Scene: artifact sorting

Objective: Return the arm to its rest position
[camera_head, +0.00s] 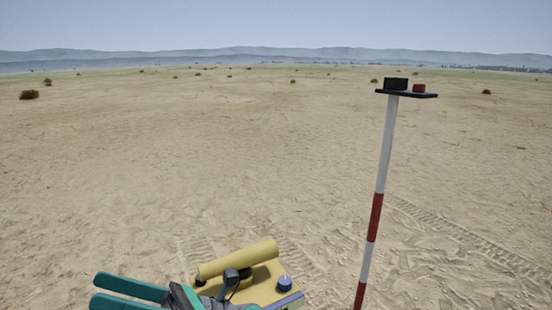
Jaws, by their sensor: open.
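My gripper (96,289) is at the bottom left of the head view. Its two teal fingers point left and stand apart, with only bare sand showing between their tips. The gripper is open and empty. Behind the fingers, a dark wrist part shows in front of yellow parts, and the bottom edge of the picture cuts off the rest of the arm.
A red-and-white pole (377,200) rises at the right, its foot out of view. Its small dark top plate (408,95) bears a black cylinder (396,84) and a red one (419,88). Yellow parts with a blue knob (284,283) lie beside my gripper. Open sand surrounds everything.

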